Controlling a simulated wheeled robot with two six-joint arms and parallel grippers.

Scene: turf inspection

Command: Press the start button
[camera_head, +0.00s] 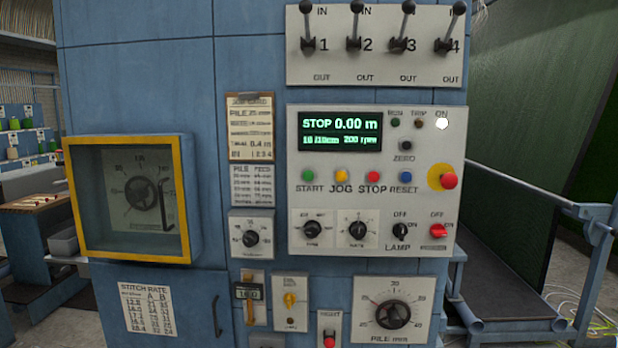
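The green start button (308,175) is on the white control panel (440,215), above the word START and at the left end of a row of buttons. A yellow JOG button (341,175), a red STOP button (373,176) and a blue RESET button (405,176) sit to its right. The display (340,131) above reads STOP 0.00 m, with a smaller line ending in 200 rpm. A white lamp (441,123) by ON looks lit. Neither of my grippers shows in the head view, and nothing covers the start button.
A red mushroom button (448,181) on a yellow disc sits at the panel's right. Several levers (355,30) stick out above the panel. A yellow-framed box (185,200) juts out at the left. Blue railing (590,225) stands at the right.

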